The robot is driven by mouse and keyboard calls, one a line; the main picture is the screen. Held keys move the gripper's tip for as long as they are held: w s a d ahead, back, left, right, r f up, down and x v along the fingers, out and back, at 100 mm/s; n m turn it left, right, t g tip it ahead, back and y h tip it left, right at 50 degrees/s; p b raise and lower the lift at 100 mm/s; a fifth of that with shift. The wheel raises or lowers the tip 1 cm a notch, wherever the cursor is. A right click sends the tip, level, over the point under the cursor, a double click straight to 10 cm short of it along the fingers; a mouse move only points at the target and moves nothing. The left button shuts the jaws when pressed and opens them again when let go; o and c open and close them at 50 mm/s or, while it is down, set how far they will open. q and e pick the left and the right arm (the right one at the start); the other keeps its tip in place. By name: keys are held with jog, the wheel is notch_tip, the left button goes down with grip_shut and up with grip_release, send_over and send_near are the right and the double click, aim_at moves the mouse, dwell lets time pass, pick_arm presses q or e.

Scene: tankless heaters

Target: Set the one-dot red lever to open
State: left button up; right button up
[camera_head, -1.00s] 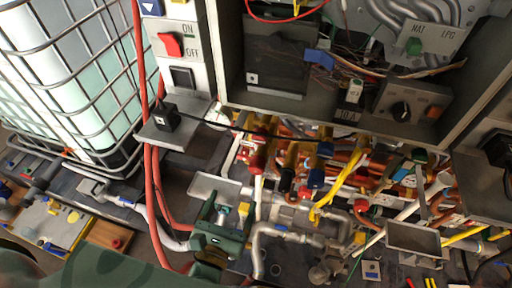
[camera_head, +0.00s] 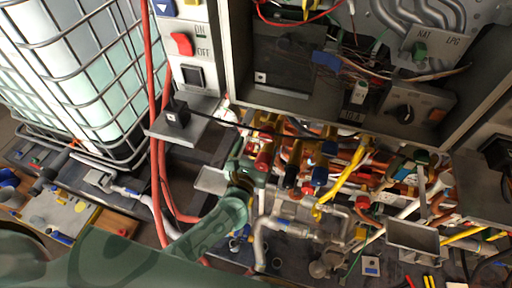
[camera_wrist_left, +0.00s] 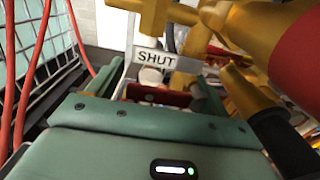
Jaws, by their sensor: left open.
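My left gripper (camera_head: 247,168) reaches up to the pipework below the open heater cabinet. In the left wrist view the gripper (camera_wrist_left: 155,90) is open, with a finger on each side of a small red piece (camera_wrist_left: 160,96). I cannot tell whether the fingers touch it. A white label reading SHUT (camera_wrist_left: 156,57) is just above this piece. A larger red-ended handle (camera_wrist_left: 302,42) is close at the upper right. In the head view a red lever (camera_head: 263,161) is right beside the gripper. No dot marks can be made out, so I cannot tell which is the one-dot lever.
Yellow (camera_head: 340,180), blue and other red handles crowd the pipes to the right. A grey tray (camera_head: 412,238) stands at the lower right. A red ON/OFF switch (camera_head: 182,43) and red hoses (camera_head: 160,130) are at the left, beside a caged tank (camera_head: 75,85).

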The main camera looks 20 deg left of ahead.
pick_arm(q)
jog(key=shift+c, duration=0.3)
jog(key=c, duration=1.3)
jog(key=shift+s+d+f+n+b, duration=0.1)
jog(key=shift+d+f+n+b, duration=0.65)
jog(key=shift+n+b, duration=2.4)
jog(key=shift+w+d+f+n+b, duration=0.1)
jog(key=shift+d+f+n+b, duration=0.65)
jog(key=shift+n+b, duration=2.35)
jog(key=shift+s+d+f+n+b, duration=0.1)
jog(key=shift+d+f+n+b, duration=0.6)
jog(key=shift+n+b, duration=2.4)
pick_arm(e)
jog(key=s+f+b, duration=0.1)
jog(key=s+f, duration=0.2)
jog(key=f, duration=1.6)
jog(key=shift+s+f+g, duration=0.2)
jog(key=shift+f+g, duration=0.2)
pick_arm(q)
jog(key=shift+a+f+m, duration=0.2)
jog(key=shift+m, duration=0.35)
jog(key=o, duration=1.4)
jog(key=shift+r, duration=0.1)
jog(key=shift+c, duration=0.2)
